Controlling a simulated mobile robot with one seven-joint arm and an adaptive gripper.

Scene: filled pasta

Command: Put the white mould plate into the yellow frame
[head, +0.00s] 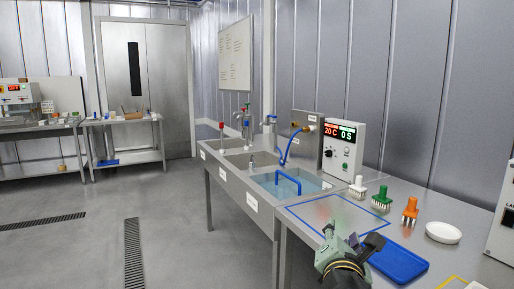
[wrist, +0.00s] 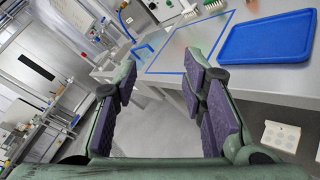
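My gripper (head: 351,241) is over the near part of the steel table, left of the blue tray. In the wrist view my gripper (wrist: 162,85) is open, its two dark-padded fingers wide apart with nothing between them. A corner of a yellow outline (head: 452,279), likely the yellow frame, shows at the bottom right of the head view, mostly cut off. A white piece (head: 476,286) shows by it at the picture's edge. A white plate with several round marks (wrist: 281,136) lies at right in the wrist view; I cannot tell whether it is the mould plate.
A blue tray (head: 399,261) lies right of my gripper. A blue-outlined area (head: 325,211) of the table is empty. White, green and orange brushes (head: 410,211) and a white round dish (head: 443,232) stand behind. A water-filled sink (head: 287,183) is further left.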

